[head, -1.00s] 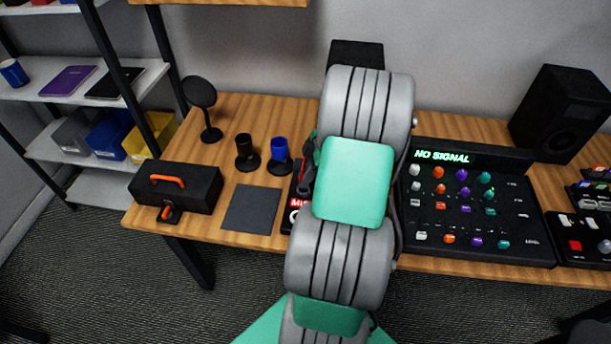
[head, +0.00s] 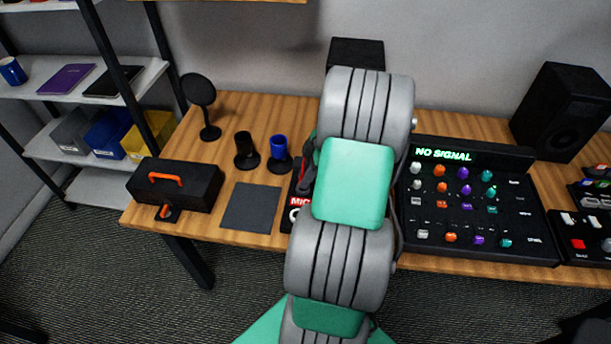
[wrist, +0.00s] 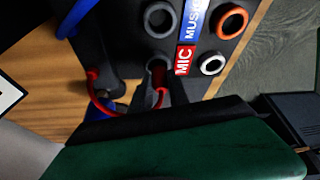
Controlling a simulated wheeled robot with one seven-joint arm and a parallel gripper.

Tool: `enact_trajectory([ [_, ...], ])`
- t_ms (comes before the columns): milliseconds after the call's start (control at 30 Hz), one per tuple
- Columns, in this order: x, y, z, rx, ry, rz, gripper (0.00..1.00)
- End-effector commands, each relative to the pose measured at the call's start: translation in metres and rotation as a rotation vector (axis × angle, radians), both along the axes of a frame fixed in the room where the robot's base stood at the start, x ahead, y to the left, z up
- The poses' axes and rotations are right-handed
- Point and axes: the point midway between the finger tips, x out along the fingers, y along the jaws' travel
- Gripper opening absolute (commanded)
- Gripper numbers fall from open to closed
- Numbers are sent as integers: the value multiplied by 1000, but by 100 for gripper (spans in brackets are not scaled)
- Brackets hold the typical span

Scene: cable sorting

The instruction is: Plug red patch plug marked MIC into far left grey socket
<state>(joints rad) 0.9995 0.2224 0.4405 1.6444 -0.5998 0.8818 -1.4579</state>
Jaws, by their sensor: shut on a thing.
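In the wrist view my gripper (wrist: 158,90) is shut on the red MIC plug (wrist: 157,73), of which only a little dark red shows between the fingers. It is at the black socket panel (wrist: 120,40), close to the red MIC label (wrist: 184,61). A red cable (wrist: 95,98) loops from the panel's side towards the fingers. A grey-ringed socket (wrist: 160,18) lies just above the fingers. How deep the plug sits, and whether it is in a socket, I cannot tell. In the head view my arm hides the gripper and most of the panel.
A blue cable (wrist: 72,18) is at upper left. The mixer (head: 470,210) reads NO SIGNAL. A dark mat (head: 251,207) lies bare left of the panel.

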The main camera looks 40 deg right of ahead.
Motion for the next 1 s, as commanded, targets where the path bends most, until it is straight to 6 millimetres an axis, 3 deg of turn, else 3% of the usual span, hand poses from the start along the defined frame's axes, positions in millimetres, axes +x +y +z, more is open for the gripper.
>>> enact_trajectory([
  [833,0,0,-5,0,0,0,0],
  [867,0,0,-5,0,0,0,22],
  [1000,0,0,-5,0,0,0,33],
])
